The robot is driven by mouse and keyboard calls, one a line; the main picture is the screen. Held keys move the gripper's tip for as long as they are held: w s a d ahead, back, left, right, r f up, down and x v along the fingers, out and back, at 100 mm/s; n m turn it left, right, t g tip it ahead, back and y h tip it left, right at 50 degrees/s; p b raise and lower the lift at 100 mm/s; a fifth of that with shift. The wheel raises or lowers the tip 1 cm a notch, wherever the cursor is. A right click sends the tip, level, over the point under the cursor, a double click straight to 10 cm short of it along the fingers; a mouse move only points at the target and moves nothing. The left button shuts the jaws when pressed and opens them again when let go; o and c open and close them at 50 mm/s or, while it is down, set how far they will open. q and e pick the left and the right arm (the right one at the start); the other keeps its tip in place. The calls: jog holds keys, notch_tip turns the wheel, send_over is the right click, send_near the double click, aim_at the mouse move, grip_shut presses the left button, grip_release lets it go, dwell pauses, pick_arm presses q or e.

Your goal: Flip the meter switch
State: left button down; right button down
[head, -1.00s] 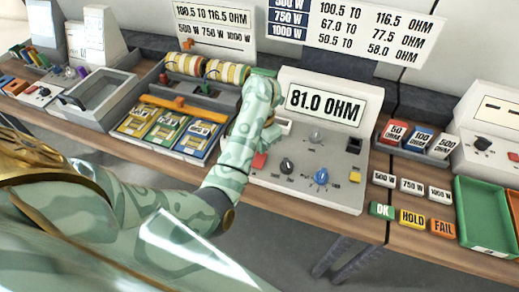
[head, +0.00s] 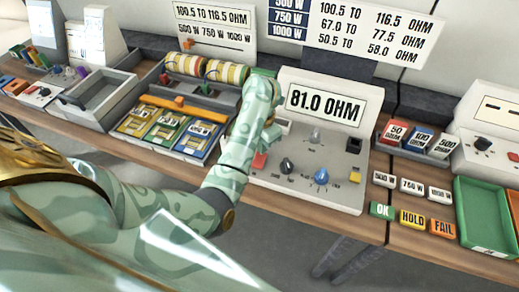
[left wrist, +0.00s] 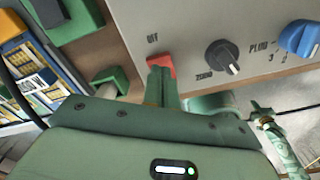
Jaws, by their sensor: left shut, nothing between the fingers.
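The meter (head: 300,195) is a light grey box on the bench, its display (head: 322,104) reading 81.0 OHM. Its red switch (head: 259,161) sits at the left of the sloped front panel. In the left wrist view the red switch (left wrist: 163,62) is beside a label that seems to read OFF. My left gripper (left wrist: 160,78) is shut and empty, its fingertips in front of the switch and covering part of it. I cannot tell whether they touch it. In the head view my left forearm and wrist hide the fingertips. My right gripper is not in view.
A dark knob (left wrist: 222,57) and a blue knob (left wrist: 299,38) stand right of the switch. A tray of coils and cards (head: 172,120) is left of the meter. OK, HOLD and FAIL blocks (head: 412,218) and a green tray (head: 482,215) are at the right.

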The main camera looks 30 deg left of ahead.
pick_arm(q)
jog(key=shift+f+b, duration=0.7)
jog(key=shift+f, duration=0.3)
dwell(0.8)
notch_tip(320, 180, up, 7)
jog(key=p, duration=0.7)
jog(key=shift+r, duration=0.15)
